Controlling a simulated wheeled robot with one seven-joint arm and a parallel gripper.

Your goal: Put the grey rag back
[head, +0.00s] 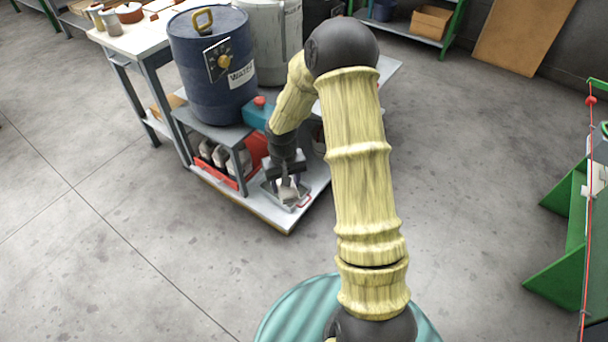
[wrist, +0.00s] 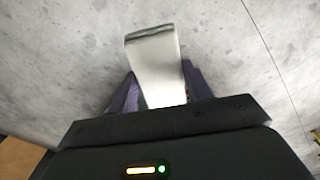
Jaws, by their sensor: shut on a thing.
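My gripper (head: 286,180) points down and is shut on the grey rag (wrist: 155,65), a pale, limp strip pinched between the dark fingers in the wrist view. In the head view the rag (head: 288,191) hangs under the gripper as a small light patch. It overlaps a small grey tray (head: 271,196) at the front corner of a low white platform. I cannot tell how high the rag is above the tray or whether they touch.
A blue water drum (head: 205,75) stands on a grey stand left of my arm. A red crate (head: 216,172) with several pale bottles sits below it. A white-topped bench (head: 130,38) is behind left. Green metal frames (head: 565,215) stand at right. The floor in front is clear.

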